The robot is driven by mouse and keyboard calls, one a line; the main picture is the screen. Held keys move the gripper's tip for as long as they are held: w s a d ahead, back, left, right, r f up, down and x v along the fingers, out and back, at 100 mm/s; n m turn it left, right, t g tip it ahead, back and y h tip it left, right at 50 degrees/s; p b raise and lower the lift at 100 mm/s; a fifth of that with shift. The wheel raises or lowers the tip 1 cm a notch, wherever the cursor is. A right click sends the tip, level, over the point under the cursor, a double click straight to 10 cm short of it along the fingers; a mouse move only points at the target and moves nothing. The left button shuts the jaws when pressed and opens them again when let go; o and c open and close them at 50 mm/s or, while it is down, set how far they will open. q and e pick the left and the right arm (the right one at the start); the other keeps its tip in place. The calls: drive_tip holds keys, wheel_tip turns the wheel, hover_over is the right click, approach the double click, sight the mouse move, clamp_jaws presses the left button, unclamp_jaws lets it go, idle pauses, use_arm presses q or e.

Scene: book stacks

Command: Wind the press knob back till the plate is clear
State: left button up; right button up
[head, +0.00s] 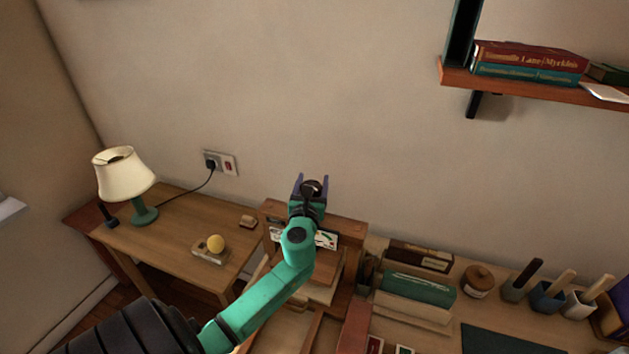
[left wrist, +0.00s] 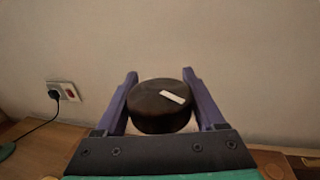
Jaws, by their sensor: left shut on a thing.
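The press knob (left wrist: 158,108) is a dark round knob with a white mark on its top, and it also shows at the top of the press in the head view (head: 313,188). My left gripper (left wrist: 160,90) has its two purple fingers on either side of the knob and is shut on it. In the head view my left gripper (head: 311,186) stands above the wooden press (head: 352,226). My green arm covers much of the press front. The plate is not clearly visible behind the arm. My right gripper is not in view.
A side table at left holds a cream lamp (head: 124,174) and a yellow ball on a small block (head: 215,244). Books (head: 418,288), a lidded jar (head: 479,281) and several holders crowd the desk at right. A wall shelf (head: 540,84) is at upper right.

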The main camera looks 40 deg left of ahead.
use_arm(q)
drive_tip(key=n+g+y, duration=0.3)
drive_tip(key=shift+s+a+y+p, duration=0.25)
drive_tip(key=shift+a+y+p, duration=0.05)
drive_tip(key=shift+y, duration=0.1)
drive_tip(key=shift+s+a+f+n+g+y, duration=0.1)
drive_tip(key=shift+s+n+g+y, duration=0.05)
drive_tip(key=shift+n+g+y, duration=0.4)
drive_tip(key=shift+s+a+f+n+g+y, duration=0.1)
drive_tip(key=shift+n+g+y, duration=0.25)
drive_tip(key=shift+n+g, duration=0.3)
drive_tip(key=shift+f+g, duration=0.1)
drive_tip(key=shift+g, duration=0.2)
drive_tip(key=o, duration=1.3)
drive_tip(key=shift+o, duration=0.2)
drive_tip(key=shift+d, duration=0.1)
drive_tip(key=b+v, duration=0.4)
drive_tip(key=v, duration=1)
drive_tip(key=shift+s+d, duration=0.2)
